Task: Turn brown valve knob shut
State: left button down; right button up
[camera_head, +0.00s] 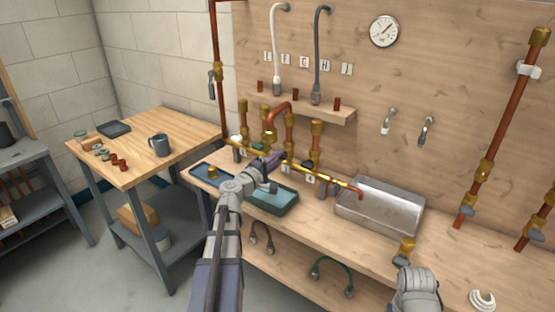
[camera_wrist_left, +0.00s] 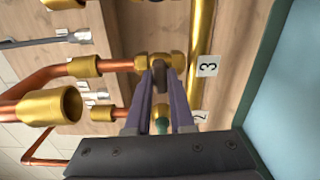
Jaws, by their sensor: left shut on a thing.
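My left gripper (camera_head: 280,158) reaches to the brass manifold pipe (camera_head: 325,178) at the back of the bench. In the left wrist view the left gripper (camera_wrist_left: 160,70) is shut, its fingertips at a brass valve body (camera_wrist_left: 175,62) beside a label reading 3 (camera_wrist_left: 208,66). The fingers are closed on the small knob there. They hide most of the knob, so its colour and angle cannot be told. A teal-green part (camera_wrist_left: 162,125) shows between the fingers. My right gripper is not in view; only a grey part of my right arm shows low on the right.
Copper pipes with brass fittings (camera_head: 317,128) rise close around the left gripper. A green tray (camera_head: 285,205) lies below it, and a metal basin (camera_head: 380,208) stands to the right. The bench front right is mostly clear.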

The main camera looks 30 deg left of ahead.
pick_arm(q)
jog(key=shift+w+m, duration=0.1)
jog(key=shift+m, duration=0.2)
dwell(0.4)
jog(key=c, duration=0.9)
grip_release()
jog(key=shift+r, duration=0.1)
jog(key=shift+o, duration=0.6)
jog(key=s, duration=0.7)
jog(key=shift+s+a, duration=0.3)
jog(key=shift+s, duration=0.1)
